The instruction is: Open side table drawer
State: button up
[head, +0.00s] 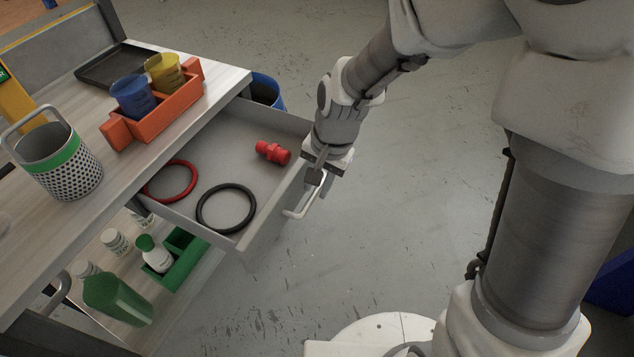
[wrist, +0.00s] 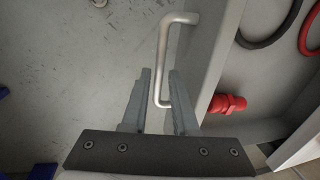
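The side table drawer (head: 222,150) is pulled well out from under the table top, so its inside shows. Its front panel (wrist: 213,50) carries a pale bar handle (head: 304,200). In the wrist view the handle (wrist: 163,55) runs up between and beyond my fingers. My gripper (head: 319,178) is at the far part of the handle in the head view. In the wrist view my gripper (wrist: 161,74) has its fingers apart, one on each side of the bar, with visible gaps. Contact with the handle cannot be made out.
The drawer holds a red fitting (head: 273,152), a red ring (head: 171,181) and a black ring (head: 226,208). An orange caddy (head: 165,117) with cups and a perforated basket (head: 62,170) stand on the table top. A blue bin (head: 266,90) is behind the drawer. Floor right of it is clear.

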notch_tip(320, 180, up, 17)
jog(key=s+d+p, duration=0.1)
jog(key=d+p, duration=0.2)
jog(key=p, duration=0.2)
jog(key=shift+s+r, duration=0.1)
jog(key=s+d+r+n+t+p, duration=0.1)
jog(key=s+d+r+p, duration=0.2)
jog(key=r, duration=0.3)
jog(key=s+d+r+n+t+h+p, duration=0.1)
jog(key=s+d+r+n+t+p, duration=0.1)
jog(key=s+d+r+p, duration=0.2)
jog(key=s+d+r+n+t+h+p, duration=0.1)
jog(key=s+d+r+p, duration=0.2)
jog(key=d+r+p, duration=0.2)
notch_tip(320, 180, up, 4)
jog(key=shift+s+d+f+t, duration=0.15)
jog(key=shift+s+d+t, duration=0.25)
jog(key=shift+d, duration=0.55)
